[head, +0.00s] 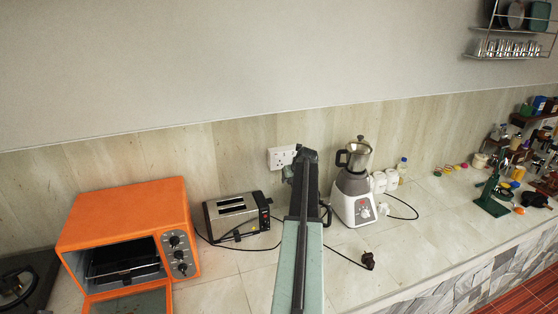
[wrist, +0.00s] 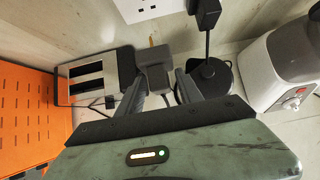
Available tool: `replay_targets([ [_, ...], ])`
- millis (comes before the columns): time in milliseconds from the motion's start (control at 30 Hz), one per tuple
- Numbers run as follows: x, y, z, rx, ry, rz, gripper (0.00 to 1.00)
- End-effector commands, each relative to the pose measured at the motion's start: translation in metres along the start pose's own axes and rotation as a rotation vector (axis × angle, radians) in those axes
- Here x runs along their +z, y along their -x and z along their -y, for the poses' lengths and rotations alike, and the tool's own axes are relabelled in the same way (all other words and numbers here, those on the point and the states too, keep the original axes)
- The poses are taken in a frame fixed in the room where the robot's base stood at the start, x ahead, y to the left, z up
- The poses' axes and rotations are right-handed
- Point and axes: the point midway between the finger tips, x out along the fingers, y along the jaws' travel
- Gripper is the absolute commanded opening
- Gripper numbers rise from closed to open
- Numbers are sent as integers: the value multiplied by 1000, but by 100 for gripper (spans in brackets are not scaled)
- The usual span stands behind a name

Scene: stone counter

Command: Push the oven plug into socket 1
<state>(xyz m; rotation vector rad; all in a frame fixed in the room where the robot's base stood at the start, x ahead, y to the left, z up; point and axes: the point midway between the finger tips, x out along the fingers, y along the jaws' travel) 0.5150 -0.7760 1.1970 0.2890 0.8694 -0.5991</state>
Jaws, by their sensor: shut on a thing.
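The white wall socket plate (head: 278,158) is on the backsplash behind my arm. Its lower part shows at the top of the wrist view (wrist: 148,8), with dark holes. My gripper (wrist: 158,88) is shut on a dark grey plug (wrist: 154,68), which stands between the fingers just below the plate. A gap of wall shows between plug and plate in the wrist view. In the head view my arm hides the held plug. The orange oven (head: 128,225) stands at the left with its door open. Socket numbering cannot be read.
A black plug (wrist: 205,14) sits at the plate's right side, its cable running down to a dark round object (wrist: 208,78). A toaster (head: 237,217) is left of my arm, a blender (head: 354,190) right. Another dark plug (head: 368,260) lies on the counter.

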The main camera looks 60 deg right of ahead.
Motion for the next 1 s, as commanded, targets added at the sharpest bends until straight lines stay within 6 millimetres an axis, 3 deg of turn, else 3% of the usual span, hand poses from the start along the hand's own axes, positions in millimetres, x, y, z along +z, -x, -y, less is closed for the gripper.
replay_targets([
  [533,1,1,-6,9,-7,5,1],
  [1000,40,-29,-5,9,-6,6,1],
])
